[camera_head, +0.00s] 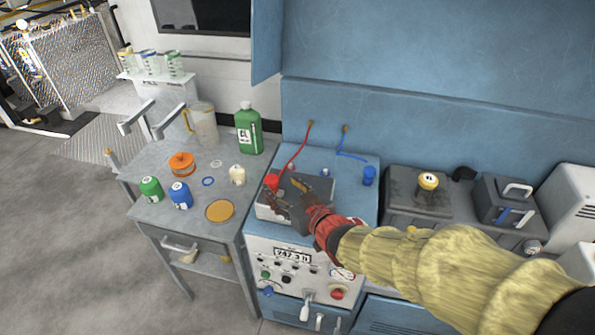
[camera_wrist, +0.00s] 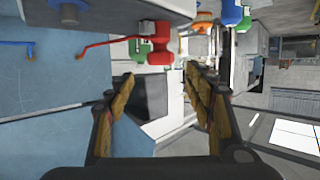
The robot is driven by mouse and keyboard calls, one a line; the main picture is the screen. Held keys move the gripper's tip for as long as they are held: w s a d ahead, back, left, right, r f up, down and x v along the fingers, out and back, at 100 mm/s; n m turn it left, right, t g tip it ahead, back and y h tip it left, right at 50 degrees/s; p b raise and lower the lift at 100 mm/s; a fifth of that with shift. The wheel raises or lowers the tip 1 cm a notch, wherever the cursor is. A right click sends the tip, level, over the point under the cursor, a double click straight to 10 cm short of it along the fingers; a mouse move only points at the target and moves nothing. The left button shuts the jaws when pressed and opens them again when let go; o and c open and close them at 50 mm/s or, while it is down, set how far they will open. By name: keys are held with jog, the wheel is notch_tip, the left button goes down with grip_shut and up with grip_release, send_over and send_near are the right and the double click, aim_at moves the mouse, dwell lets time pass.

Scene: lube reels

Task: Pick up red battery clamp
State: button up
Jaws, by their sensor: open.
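The red battery clamp (camera_head: 272,181) stands at the left side of the top of the blue and white machine, with a red cable (camera_head: 300,150) running from it to the back panel. In the wrist view the red clamp (camera_wrist: 159,45) shows just above the space between the fingertips. My gripper (camera_head: 285,194) is over the machine top, close to the clamp on its right and near side. Its two fingers are spread and empty in the wrist view (camera_wrist: 160,73). Whether a finger touches the clamp cannot be told.
A blue clamp (camera_head: 369,175) with a blue cable stands at the machine's right. The grey cart (camera_head: 150,209) on the left carries a green bottle (camera_head: 249,131), a clear jug (camera_head: 203,125) and several caps and jars. A blue panel (camera_head: 440,90) rises behind the machine.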

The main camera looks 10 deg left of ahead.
aim_at(271, 178)
jog(key=b+x, duration=0.1)
jog(key=x, duration=0.2)
jog(key=b+x, duration=0.1)
jog(key=x, duration=0.3)
jog(key=shift+a+f+b, duration=0.2)
jog(key=shift+f+b, duration=0.1)
jog(key=shift+b, duration=0.1)
jog(key=shift+w+a, duration=0.2)
jog(key=shift+w, duration=0.1)
jog(key=shift+c, duration=1.1)
jog(key=c, duration=1.1)
jog(key=shift+r, duration=0.15)
